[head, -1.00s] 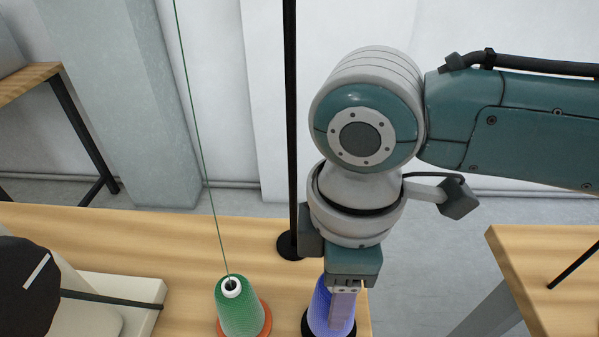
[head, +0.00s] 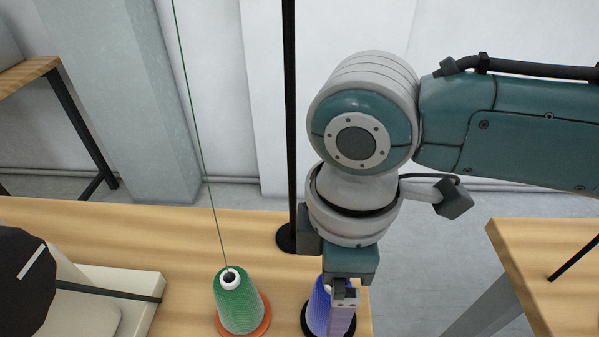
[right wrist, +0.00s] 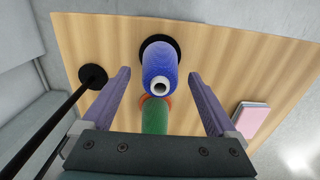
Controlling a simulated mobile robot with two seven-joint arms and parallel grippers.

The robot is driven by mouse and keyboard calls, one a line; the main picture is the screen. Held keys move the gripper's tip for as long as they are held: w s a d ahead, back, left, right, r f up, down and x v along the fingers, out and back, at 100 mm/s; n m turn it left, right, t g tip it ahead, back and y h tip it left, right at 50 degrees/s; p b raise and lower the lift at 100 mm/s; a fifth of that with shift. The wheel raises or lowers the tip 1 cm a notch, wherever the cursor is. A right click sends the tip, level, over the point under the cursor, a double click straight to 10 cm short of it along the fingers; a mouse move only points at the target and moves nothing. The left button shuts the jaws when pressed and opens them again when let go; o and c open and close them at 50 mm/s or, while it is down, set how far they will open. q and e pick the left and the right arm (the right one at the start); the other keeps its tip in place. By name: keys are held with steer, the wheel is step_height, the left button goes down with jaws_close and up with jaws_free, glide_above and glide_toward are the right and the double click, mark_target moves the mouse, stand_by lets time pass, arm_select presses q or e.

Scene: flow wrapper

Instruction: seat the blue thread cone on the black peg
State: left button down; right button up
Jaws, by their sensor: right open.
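The blue thread cone (head: 318,305) stands upright on a round black base (head: 308,328) near the right end of the table; it also shows in the right wrist view (right wrist: 159,67). The black peg itself is not visible; the cone appears to cover it. My right gripper (head: 342,315) is above and around the cone. In the right wrist view its two fingers (right wrist: 158,102) are spread wide on either side of the cone, with clear gaps. My left gripper is not in view.
A green cone (head: 238,305) on an orange base stands just left, with a thread rising from it. A black pole (head: 289,120) rises behind. A white and black machine (head: 100,300) is at left. A pink pad (right wrist: 250,118) shows in the right wrist view.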

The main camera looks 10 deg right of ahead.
step_height(320, 180, up, 10)
steer(key=p, duration=0.2)
stand_by(0.6)
steer(key=s+a+r+m+t+y+p, duration=0.2)
steer(key=s+a+r+m+y+p, duration=0.2)
steer(key=s+a+p, duration=0.15)
steer(key=s+d+r+m+t+h+p, duration=0.1)
steer(key=s+d+r+m+p, duration=0.15)
steer(key=d, duration=0.25)
steer(key=s+d+r+m+h+p, duration=0.1)
steer(key=s+d+m+h+p, duration=0.1)
steer(key=d+m, duration=0.25)
steer(key=s+d+r+m+t+h+p, duration=0.1)
steer(key=s+d+r+m+p, duration=0.1)
steer(key=d, duration=0.4)
step_height(320, 180, up, 36)
steer(key=p, duration=3.6)
steer(key=shift+a+r, duration=0.15)
steer(key=shift+a, duration=0.2)
